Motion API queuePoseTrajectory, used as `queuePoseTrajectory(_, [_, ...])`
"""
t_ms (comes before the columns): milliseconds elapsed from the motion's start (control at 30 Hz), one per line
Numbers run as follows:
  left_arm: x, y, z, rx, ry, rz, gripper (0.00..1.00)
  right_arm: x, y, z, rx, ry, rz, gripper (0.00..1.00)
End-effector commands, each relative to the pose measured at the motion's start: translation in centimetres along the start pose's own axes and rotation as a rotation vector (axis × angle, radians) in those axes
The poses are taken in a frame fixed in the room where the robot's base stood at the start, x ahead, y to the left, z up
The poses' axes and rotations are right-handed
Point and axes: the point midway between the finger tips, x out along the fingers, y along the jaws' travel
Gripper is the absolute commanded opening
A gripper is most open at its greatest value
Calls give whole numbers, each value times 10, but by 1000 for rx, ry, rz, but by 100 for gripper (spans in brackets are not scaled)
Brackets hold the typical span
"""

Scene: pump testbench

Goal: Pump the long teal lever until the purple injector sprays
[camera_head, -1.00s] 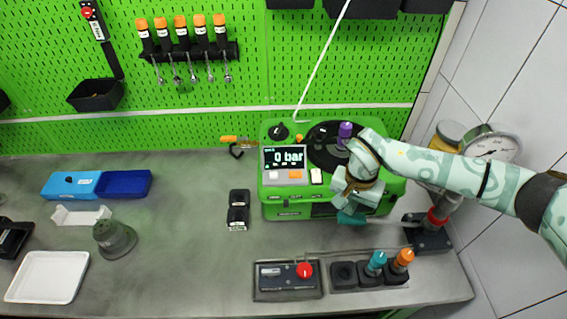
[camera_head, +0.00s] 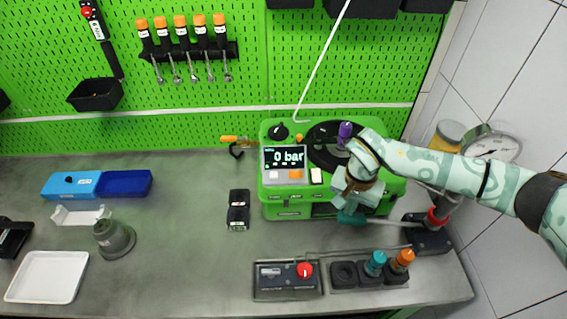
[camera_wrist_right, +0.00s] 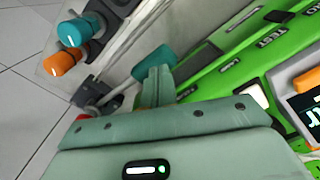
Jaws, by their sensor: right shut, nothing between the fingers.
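The long lever ends in a teal grip (camera_head: 351,218) in front of the green tester; its thin grey rod runs right to the hand pump (camera_head: 432,238). My right gripper (camera_head: 352,205) is shut and empty, right at the teal grip. In the right wrist view the teal grip (camera_wrist_right: 154,61) lies just beyond the fingertips (camera_wrist_right: 158,80); I cannot tell whether they touch it. The purple injector (camera_head: 345,130) stands upright on the green tester (camera_head: 290,208), and no spray shows. The display (camera_head: 285,158) reads 0 bar. My left gripper is out of view.
A round gauge (camera_head: 497,146) stands at the right behind my right forearm. Teal-topped (camera_head: 376,262) and orange-topped (camera_head: 402,259) injectors stand in holders at the front right, beside a box with a red knob (camera_head: 305,269).

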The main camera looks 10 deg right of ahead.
Motion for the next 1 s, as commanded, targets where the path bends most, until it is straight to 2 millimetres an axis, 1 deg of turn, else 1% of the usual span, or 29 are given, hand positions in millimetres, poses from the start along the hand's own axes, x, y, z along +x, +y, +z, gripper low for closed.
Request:
queuePoseTrajectory(100, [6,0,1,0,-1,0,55,8,-1,0,0,-1,1,0])
queuePoseTrajectory(1000, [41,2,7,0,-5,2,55,58,-5,3,0,0,2,0])
